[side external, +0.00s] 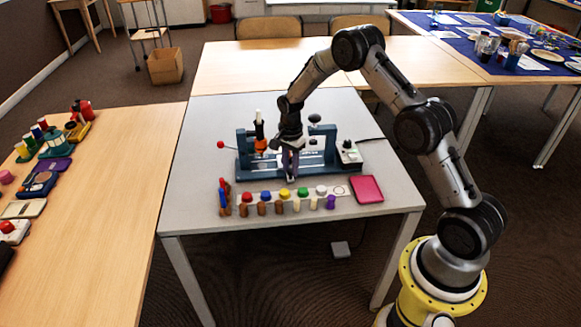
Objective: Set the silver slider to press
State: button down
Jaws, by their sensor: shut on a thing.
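A blue machine (245,162) with a long base and upright posts stands on the grey table. My gripper (290,176) points down at the front of the machine, near its middle. It is shut on the silver slider, which the fingers hide almost wholly. The slider's setting and any marking for press are too small or too covered to read.
A row of coloured pegs (265,194) lies in front of the machine, with a pink tray (367,189) to its right. A control box (348,155) with a knob stands at the machine's right end. A red ball-ended lever (221,145) sticks out left. The table's front left is clear.

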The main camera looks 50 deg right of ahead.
jog(key=shift+r, duration=0.1)
jog(key=s+d, duration=0.6)
jog(key=shift+s+d, duration=0.1)
jog(key=shift+d, duration=0.1)
jog(key=c, duration=0.7)
grip_release()
jog(key=shift+s, duration=0.1)
jog(key=shift+o, duration=0.2)
jog(key=shift+r, duration=0.4)
notch_tip(320, 180, up, 13)
